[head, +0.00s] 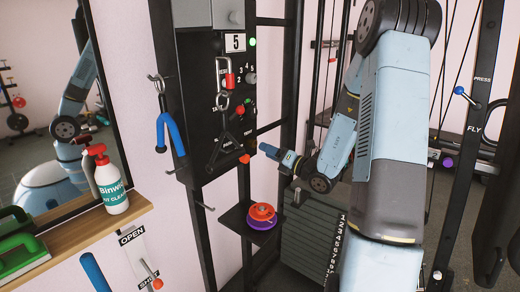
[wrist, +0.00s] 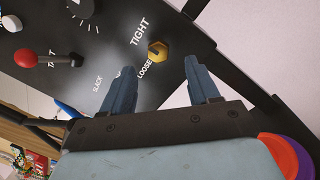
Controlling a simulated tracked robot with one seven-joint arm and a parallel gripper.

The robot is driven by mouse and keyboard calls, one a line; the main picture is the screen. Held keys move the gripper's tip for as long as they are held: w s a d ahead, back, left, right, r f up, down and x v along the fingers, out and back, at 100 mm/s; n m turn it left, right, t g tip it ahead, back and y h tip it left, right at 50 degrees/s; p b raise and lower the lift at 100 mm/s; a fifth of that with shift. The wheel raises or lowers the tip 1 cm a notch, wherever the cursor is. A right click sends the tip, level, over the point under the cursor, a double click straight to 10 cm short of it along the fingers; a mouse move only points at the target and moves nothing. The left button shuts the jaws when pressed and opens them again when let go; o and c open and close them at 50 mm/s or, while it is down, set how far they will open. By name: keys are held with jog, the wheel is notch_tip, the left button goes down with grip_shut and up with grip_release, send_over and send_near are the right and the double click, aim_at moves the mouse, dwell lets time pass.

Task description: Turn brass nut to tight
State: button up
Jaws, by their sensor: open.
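The brass nut (wrist: 157,50) is a small hexagonal piece on a black panel (wrist: 200,28) in the wrist view. The white word TIGHT is printed above and left of it, and LOOSE below and left. Which mark the nut is set to, I cannot tell. My gripper (wrist: 163,66) is open, its two blue-grey fingers apart and empty. The nut shows just beyond the fingertips, between them in the picture, not visibly touched. In the head view my gripper (head: 270,153) is right of the panel's lower part; I cannot make out the nut there.
A red-knobbed lever (wrist: 27,57) and a dial (wrist: 75,5) are on the same panel. In the head view a chain with a black triangular handle (head: 224,148) hangs in front of the panel. Orange and purple discs (head: 262,216) lie on a small shelf below my gripper.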

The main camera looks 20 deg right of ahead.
jog(key=r+v, duration=0.1)
jog(key=v, duration=0.7)
jog(key=shift+f, duration=0.55)
jog(key=shift+d, duration=0.1)
jog(key=s+a+r+n+g, duration=0.3)
jog(key=s+a+n+g, duration=0.45)
jog(key=n, duration=0.25)
jog(key=s+a+r+n+g, duration=0.4)
jog(key=s+a+n+g, duration=0.3)
jog(key=n, duration=0.4)
jog(key=s+d+r+n+t+h, duration=0.4)
jog(key=s+r+n+h, duration=0.5)
jog(key=n, duration=0.8)
jog(key=s+d+h, duration=0.2)
jog(key=shift+s, duration=0.25)
